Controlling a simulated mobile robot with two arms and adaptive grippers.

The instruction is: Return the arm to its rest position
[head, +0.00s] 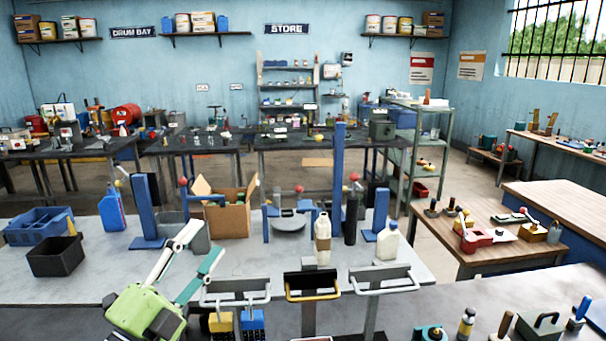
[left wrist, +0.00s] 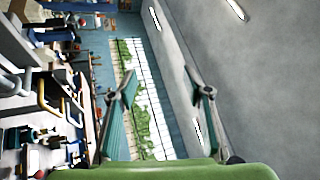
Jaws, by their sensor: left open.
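My left gripper (head: 207,240) is in the lower left of the head view, with a green body and two spread fingers. It is open, and nothing shows between the fingers. In the left wrist view the open fingers (left wrist: 161,76) frame the barred window (left wrist: 140,95), with the grey ceiling to the right. My right gripper is not in view. A cream bottle with a brown band (head: 323,241) and a white jug (head: 388,241) stand upright on the grey bench (head: 270,262), apart from the gripper.
A blue can (head: 112,211), an open cardboard box (head: 228,217), a black bin (head: 57,257) and blue uprights stand on the bench. Pale and yellow handled frames (head: 312,286) rise in front of the bench. A wooden table (head: 480,238) with tools is at right.

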